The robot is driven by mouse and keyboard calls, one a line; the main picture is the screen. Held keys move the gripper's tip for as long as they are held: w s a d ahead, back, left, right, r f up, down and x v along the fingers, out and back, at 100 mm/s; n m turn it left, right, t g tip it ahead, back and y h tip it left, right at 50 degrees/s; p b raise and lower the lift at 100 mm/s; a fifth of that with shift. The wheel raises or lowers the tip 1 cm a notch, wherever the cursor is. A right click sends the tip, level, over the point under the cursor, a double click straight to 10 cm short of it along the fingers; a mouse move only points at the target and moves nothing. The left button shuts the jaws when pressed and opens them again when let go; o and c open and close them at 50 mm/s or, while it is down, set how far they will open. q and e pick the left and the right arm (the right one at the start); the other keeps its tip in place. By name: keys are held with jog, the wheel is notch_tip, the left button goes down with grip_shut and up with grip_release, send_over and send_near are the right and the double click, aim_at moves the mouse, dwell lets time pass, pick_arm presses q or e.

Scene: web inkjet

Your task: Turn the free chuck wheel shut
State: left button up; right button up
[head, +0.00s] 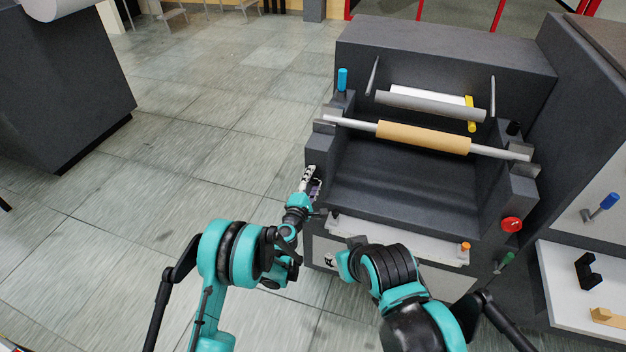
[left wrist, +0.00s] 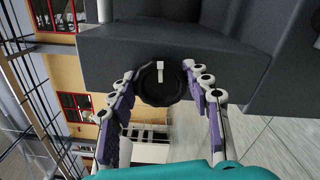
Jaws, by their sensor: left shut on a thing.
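The chuck wheel (left wrist: 148,92) is a round black knob with a white mark, on the dark grey side of the machine in the left wrist view. My left gripper (left wrist: 162,88) has one finger on either side of the wheel and is shut on its rim. In the head view my left gripper (head: 311,184) is at the left side of the machine, and the wheel cannot be made out there. My right gripper (head: 332,260) is low in front of the machine, partly hidden by its own arm; its fingers are too small to read.
The machine (head: 440,60) carries a shaft with a brown core (head: 423,137). A blue handle (head: 342,79) stands above my left gripper. A red knob (head: 512,224) is at the machine's right front. A white shelf (head: 565,290) is at right.

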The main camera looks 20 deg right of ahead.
pick_arm(q)
jog(key=m, duration=0.3)
jog(key=shift+m, duration=0.3)
jog(key=shift+f+m, duration=0.1)
jog(key=shift+m, duration=1.7)
jog(key=o, duration=1.2)
jog(key=shift+c, duration=0.2)
